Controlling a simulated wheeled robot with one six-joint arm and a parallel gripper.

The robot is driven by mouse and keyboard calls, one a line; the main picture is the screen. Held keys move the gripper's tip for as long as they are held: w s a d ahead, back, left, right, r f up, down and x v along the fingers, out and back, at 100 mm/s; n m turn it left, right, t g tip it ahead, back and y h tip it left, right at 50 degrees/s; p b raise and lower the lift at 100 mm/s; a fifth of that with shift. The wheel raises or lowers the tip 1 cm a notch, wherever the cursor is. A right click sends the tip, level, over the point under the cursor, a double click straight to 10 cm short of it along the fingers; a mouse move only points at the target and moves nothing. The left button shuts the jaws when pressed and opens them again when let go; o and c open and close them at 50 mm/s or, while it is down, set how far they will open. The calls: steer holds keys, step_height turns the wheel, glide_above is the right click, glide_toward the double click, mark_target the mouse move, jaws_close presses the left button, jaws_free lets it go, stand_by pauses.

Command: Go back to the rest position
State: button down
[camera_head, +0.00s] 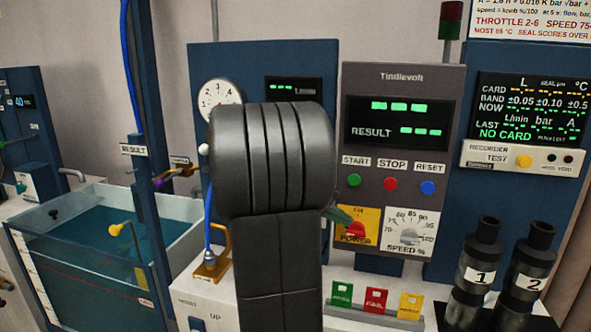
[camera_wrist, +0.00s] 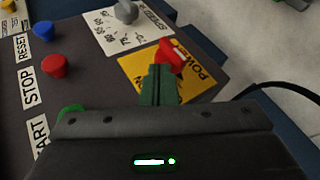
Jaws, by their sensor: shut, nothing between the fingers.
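My gripper (camera_wrist: 161,80) shows in the wrist view as two green fingers pressed together, with nothing between them. Its tips are close to the red power knob (camera_wrist: 170,55) on its yellow plate; I cannot tell whether they touch. In the head view, my dark arm covers the middle of the picture, and a green part of my gripper (camera_head: 339,215) shows just left of the power knob (camera_head: 356,231). The arm hides the rest of the gripper there.
The grey control panel (camera_head: 403,80) has green, red and blue buttons and a speed dial (camera_head: 409,232). Black pumps 1 (camera_head: 476,275) and 2 (camera_head: 529,275) stand at right. A water tank (camera_head: 80,285) is at left. Coloured cards (camera_head: 376,300) stand below the panel.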

steer(key=shift+f+b, duration=0.3)
steer(key=shift+f, duration=0.45)
